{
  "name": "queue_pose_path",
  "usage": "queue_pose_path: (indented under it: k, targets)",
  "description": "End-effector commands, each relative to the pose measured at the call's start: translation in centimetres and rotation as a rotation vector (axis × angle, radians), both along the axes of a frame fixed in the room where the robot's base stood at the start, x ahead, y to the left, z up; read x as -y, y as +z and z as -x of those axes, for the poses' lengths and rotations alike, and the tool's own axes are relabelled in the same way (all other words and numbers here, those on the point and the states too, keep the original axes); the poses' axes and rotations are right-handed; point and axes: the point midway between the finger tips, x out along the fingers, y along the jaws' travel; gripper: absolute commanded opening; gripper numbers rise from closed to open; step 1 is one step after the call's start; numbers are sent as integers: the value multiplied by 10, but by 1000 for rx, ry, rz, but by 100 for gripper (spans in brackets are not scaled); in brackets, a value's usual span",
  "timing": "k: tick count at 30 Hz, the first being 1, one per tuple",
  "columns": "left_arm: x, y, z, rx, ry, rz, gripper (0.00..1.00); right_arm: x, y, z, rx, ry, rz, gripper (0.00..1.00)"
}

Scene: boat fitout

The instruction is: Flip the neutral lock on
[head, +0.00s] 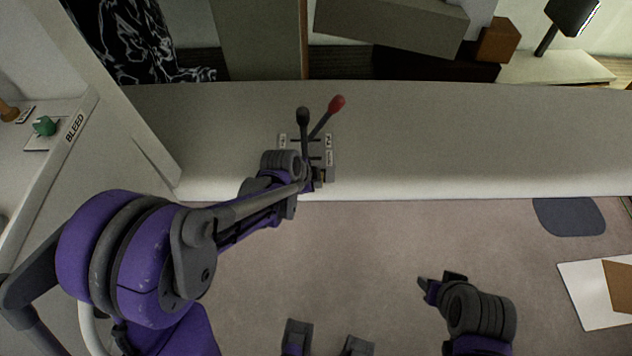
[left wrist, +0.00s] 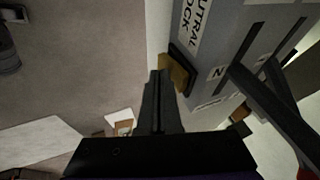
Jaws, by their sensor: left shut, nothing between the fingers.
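In the left wrist view, the NEUTRAL LOCK label (left wrist: 190,28) is on the box face. Beside it, a small tan rocker (left wrist: 172,72) sits in a black frame. My left gripper (left wrist: 157,76) is shut and empty, its tips close to the rocker; I cannot tell whether they touch. In the head view, my left gripper (head: 309,184) is at the box's lower left. My right gripper (head: 439,281) is low over the floor, away from the box; its finger gap is unclear.
A side panel with a BLEED label (head: 74,128) and a green knob (head: 44,126) stands at left. A white board (head: 590,300) lies at right. The carpet between is largely clear.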

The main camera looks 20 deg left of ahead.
Motion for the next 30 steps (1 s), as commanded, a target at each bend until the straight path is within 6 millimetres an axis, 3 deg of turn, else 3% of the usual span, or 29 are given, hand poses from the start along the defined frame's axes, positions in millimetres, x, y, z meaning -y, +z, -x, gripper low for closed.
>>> queue_pose_path:
  k: [4,30]
  targets:
    - [-1,-8,-2,75,0,-22,0,0,-13,2,-5,0,0,50]
    - [-1,12,-3,70,0,-20,0,0,2,0,1,0,0,50]
